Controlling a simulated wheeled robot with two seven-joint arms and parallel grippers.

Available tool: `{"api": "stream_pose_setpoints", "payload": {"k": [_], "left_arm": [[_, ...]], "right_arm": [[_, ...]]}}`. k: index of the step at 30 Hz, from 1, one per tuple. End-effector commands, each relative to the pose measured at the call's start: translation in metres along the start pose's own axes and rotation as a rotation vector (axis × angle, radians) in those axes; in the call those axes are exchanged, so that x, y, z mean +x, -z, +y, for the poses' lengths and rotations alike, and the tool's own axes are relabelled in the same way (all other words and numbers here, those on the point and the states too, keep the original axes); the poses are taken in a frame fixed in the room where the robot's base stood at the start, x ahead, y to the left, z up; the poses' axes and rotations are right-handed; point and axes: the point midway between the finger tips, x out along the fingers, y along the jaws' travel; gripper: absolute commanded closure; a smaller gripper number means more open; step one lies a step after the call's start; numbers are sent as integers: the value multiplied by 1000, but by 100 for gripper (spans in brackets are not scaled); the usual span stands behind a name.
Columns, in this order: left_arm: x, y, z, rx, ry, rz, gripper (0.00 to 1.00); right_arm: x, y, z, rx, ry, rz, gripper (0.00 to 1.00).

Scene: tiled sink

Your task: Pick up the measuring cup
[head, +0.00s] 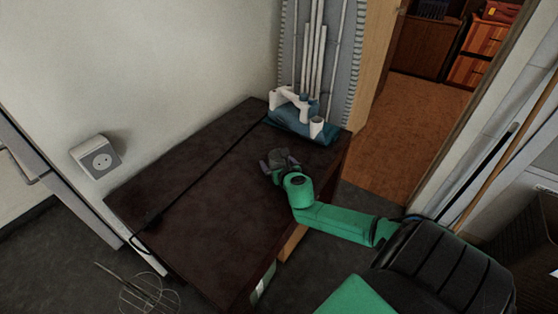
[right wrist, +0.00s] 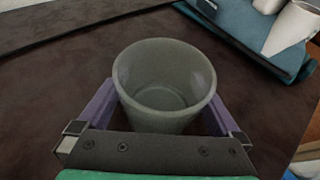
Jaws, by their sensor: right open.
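The measuring cup (right wrist: 165,82) is a grey-green, round, open-topped cup, empty inside, in the middle of the right wrist view. It stands upright on the dark brown counter. In the head view it is small and dark, and I cannot clearly tell it apart from the gripper. My right gripper (head: 279,161) is over the counter in the head view. In the right wrist view its two purple fingers are spread, one on each side of the cup, with small gaps visible. The cup's lower part is partly hidden by the gripper body. My left gripper is not in view.
A white wall socket (head: 98,158) and a wire rack (head: 148,292) are at the left.

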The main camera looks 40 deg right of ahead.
Motion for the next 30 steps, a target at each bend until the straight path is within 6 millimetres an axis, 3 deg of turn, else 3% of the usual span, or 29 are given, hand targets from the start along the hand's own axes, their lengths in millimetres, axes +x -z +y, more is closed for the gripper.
{"api": "stream_pose_setpoints", "payload": {"k": [1, 6, 8, 20, 30], "left_arm": [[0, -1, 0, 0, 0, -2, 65], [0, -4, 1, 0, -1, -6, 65], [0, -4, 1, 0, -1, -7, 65], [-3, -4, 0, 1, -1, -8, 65], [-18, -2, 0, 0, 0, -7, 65]], "right_arm": [[0, 0, 0, 0, 0, 0, 0], [0, 0, 0, 0, 0, 0, 65], [0, 0, 0, 0, 0, 0, 86], [-3, -6, 0, 0, 0, -2, 86], [-16, -40, 0, -1, 0, -3, 86]]}}
